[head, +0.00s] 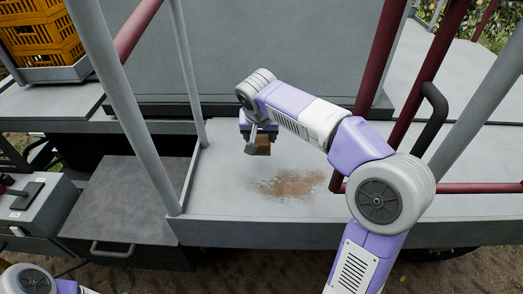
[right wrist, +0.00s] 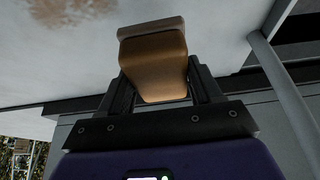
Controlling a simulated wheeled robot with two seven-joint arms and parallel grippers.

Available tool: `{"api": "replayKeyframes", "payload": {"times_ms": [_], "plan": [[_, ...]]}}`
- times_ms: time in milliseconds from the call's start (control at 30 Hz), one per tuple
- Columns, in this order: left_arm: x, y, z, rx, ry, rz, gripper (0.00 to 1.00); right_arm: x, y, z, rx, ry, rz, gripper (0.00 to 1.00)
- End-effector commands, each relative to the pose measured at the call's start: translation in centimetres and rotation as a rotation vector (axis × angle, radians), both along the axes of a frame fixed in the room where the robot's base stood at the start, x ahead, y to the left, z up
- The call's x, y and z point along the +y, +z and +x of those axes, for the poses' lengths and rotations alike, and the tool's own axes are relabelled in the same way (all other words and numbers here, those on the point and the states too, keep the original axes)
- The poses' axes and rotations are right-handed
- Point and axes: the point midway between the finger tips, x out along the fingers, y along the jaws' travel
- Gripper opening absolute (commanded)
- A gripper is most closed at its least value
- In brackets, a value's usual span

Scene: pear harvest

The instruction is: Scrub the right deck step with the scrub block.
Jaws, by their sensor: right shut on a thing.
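My right gripper (head: 257,141) is shut on the scrub block (head: 264,147), a brown-orange block. In the right wrist view the scrub block (right wrist: 153,62) sits between the two dark fingers of my right gripper (right wrist: 160,88), with a grey-brown pad at its far end. The right deck step (head: 225,190) is light grey and bears a brown dirt patch (head: 290,184). The block is up and left of that patch in the head view. I cannot tell whether its pad touches the step. Part of the dirt patch (right wrist: 85,10) also shows in the right wrist view. My left gripper is out of view.
Grey posts (head: 132,110) and dark red rails (head: 378,60) stand around the step. A black bent handle (head: 432,115) is at right. A dark grey drawer box (head: 130,200) stands left of the step. A yellow crate (head: 42,35) is at the far left.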

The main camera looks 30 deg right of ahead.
Motion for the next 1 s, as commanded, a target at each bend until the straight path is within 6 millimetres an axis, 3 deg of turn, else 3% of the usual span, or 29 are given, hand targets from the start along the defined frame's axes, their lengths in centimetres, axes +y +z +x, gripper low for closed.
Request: {"api": "replayKeyframes", "payload": {"times_ms": [33,100,367,800,1000], "plan": [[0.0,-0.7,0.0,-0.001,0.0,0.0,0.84,-0.4,-1.6,0.2,0.002,-0.001,0.002,0.4],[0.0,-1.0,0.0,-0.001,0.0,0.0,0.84,-0.7,-2.5,0.5,0.0,0.001,0.005,0.4],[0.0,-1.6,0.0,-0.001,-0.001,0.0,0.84,-0.9,-3.8,0.7,-0.002,0.003,0.007,0.4],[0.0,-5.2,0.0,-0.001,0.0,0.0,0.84,-0.9,-8.2,0.7,-0.002,0.003,0.007,0.4],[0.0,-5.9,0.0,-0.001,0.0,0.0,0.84,-0.9,-9.1,0.7,-0.002,0.003,0.007,0.4]]}}
